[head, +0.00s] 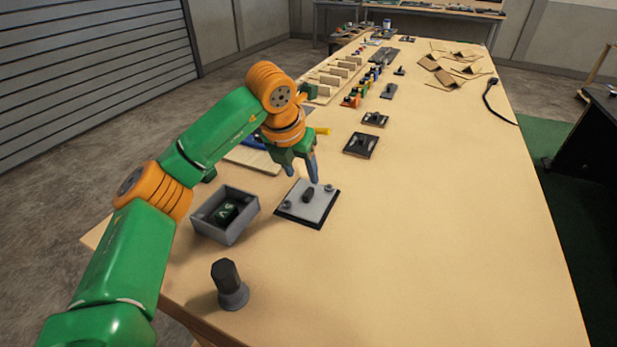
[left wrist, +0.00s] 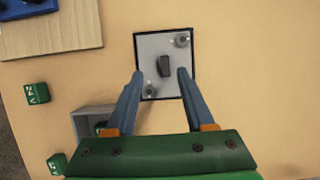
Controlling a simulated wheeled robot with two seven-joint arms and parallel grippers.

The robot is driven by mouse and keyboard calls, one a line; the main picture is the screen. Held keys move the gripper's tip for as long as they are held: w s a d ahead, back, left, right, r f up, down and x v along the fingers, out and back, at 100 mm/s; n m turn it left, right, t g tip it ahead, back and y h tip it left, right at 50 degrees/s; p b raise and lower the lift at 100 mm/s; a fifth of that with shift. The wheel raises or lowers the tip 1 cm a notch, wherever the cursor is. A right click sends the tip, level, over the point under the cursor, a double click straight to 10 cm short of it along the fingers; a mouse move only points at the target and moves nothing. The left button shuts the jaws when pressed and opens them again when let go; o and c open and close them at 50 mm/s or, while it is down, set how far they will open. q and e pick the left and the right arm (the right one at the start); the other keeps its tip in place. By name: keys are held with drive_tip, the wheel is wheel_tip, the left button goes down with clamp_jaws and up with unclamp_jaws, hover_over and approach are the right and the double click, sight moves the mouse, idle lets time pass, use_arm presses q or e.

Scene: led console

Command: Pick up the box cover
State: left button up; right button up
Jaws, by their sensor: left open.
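The box cover (head: 321,203) is a light grey square plate with a black edge, a dark grip block in its middle and round knobs near two corners. It lies flat on the table and also shows in the left wrist view (left wrist: 152,48). My left gripper (head: 303,170) is open and empty above the cover, pointing down. In the left wrist view its fingertips (left wrist: 160,73) appear on either side of the grip block, apart from it. The open grey box (head: 243,229) stands left of the cover with a green cube (head: 227,211) inside. My right gripper is not in view.
A dark cylindrical knob on a round base (head: 230,287) stands near the front edge. Black plates with parts (head: 360,147) lie beyond the cover. Loose green cubes (left wrist: 36,93) and a wooden board (left wrist: 60,33) lie to the left.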

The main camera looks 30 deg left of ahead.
sight(308, 191)
use_arm(q)
drive_tip(key=shift+s+d+f+p, duration=0.1)
drive_tip(key=shift+d+f+p, duration=0.2)
drive_tip(key=shift+f+p, duration=0.35)
drive_tip(key=shift+d+f+p, duration=0.25)
drive_tip(key=shift+f+p, duration=0.3)
drive_tip(key=shift+p, duration=0.05)
drive_tip(key=x, duration=0.3)
drive_tip(key=shift+w+a+f, duration=0.2)
drive_tip(key=shift+w+f, duration=0.1)
drive_tip(key=shift+w, duration=0.05)
drive_tip(key=shift+s+d+r, duration=0.1)
drive_tip(key=shift+s+r, duration=0.05)
drive_tip(key=shift+s, duration=0.05)
clamp_jaws()
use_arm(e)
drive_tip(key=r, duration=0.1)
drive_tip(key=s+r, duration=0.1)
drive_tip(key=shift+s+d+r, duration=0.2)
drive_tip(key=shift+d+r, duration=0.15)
use_arm(q)
drive_tip(key=shift+w, duration=0.1)
